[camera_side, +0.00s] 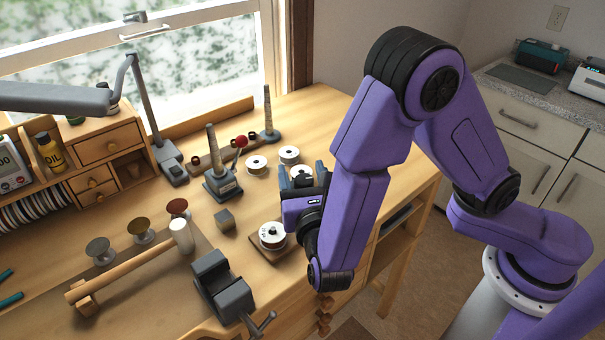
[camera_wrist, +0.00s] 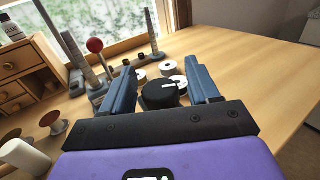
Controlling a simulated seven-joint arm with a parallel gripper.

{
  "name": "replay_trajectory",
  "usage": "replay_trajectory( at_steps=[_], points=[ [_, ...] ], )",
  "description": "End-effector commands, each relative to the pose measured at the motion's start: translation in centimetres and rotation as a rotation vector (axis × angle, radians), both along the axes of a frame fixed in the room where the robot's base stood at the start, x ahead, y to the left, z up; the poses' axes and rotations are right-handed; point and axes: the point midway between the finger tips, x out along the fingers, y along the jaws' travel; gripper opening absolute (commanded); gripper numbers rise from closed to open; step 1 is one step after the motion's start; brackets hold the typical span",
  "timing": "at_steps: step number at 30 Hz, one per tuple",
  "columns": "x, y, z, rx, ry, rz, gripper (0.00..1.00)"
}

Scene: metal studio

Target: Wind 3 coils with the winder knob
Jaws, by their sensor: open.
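A round black knob (camera_wrist: 158,97) with a white line on top shows in the wrist view between my two blue-grey fingers, which stand apart on either side of it. I take it to be the winder knob; I cannot tell whether a finger touches it. My gripper (camera_wrist: 164,82) is open. In the side view my gripper (camera_side: 290,180) is low over the bench, and I cannot make out the knob there. White spools (camera_side: 257,165) stand beyond the fingers. Another white-topped spool (camera_side: 273,235) sits on a small wooden plate in front of my gripper.
Grey stands with posts (camera_side: 222,184) and a red-ball lever (camera_side: 241,141) stand to the left. A vise (camera_side: 223,286), a grey block (camera_side: 225,220) and a mallet-like tool (camera_side: 130,263) lie nearer. The bench (camera_wrist: 245,65) is clear on the right in the wrist view.

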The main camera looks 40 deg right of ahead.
Motion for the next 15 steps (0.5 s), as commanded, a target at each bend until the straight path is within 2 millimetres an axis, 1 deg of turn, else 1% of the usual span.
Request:
replay_trajectory(
  at_steps=[8,9,11,12,13,14,15],
  points=[
    [0.19,-0.12,0.0,0.0,0.0,0.0,0.6],
    [0.19,-0.12,0.0,0.0,0.0,0.0,0.57],
    [0.18,-0.11,0.0,0.0,0.0,0.0,0.38],
    [0.17,-0.11,0.0,0.0,0.0,0.0,0.25],
    [0.17,-0.11,0.0,0.0,0.0,0.0,0.15],
    [0.17,-0.11,0.0,0.0,0.0,-0.001,0.09],
    [0.16,-0.1,0.0,0.0,0.0,-0.001,0.09]
  ],
)
